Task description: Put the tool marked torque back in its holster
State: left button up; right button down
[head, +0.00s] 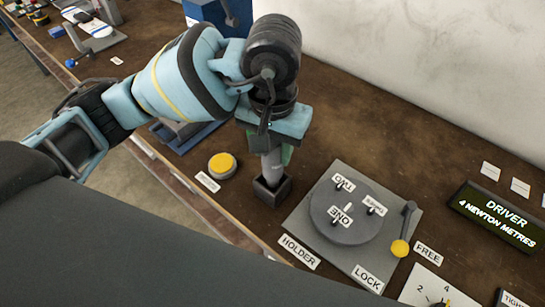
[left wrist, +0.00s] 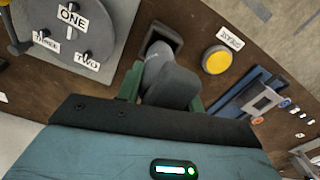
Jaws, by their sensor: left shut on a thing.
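My left gripper (head: 272,150) points down and is shut on a grey tool (head: 271,166). The tool is upright, and its lower end meets the mouth of a dark square holster (head: 272,192) on the bench. I cannot tell how deep it sits. In the left wrist view the grey tool (left wrist: 172,82) is between the green fingers (left wrist: 165,90), and its far end overlaps the opening of the dark holster (left wrist: 166,34). The torque mark is not visible on the tool. My right gripper is not in view.
A yellow button (head: 222,165) is left of the holster. Right of it is a grey plate with a round numbered dial (head: 346,212) and a yellow-knobbed lever (head: 400,247). A display (head: 495,216) reads "DRIVER 4 NEWTON METRES". A wall stands behind the brown bench (head: 400,150).

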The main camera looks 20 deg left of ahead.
aim_at(273, 159)
pick_arm(q)
notch_tip(273, 159, down, 4)
jog(key=shift+r, duration=0.25)
jog(key=shift+f, duration=0.2)
jog(key=o, duration=1.1)
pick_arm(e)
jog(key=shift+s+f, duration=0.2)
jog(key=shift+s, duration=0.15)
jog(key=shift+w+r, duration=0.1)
pick_arm(q)
jog(key=shift+r, duration=0.3)
notch_tip(273, 159, up, 12)
jog(key=shift+f, duration=0.1)
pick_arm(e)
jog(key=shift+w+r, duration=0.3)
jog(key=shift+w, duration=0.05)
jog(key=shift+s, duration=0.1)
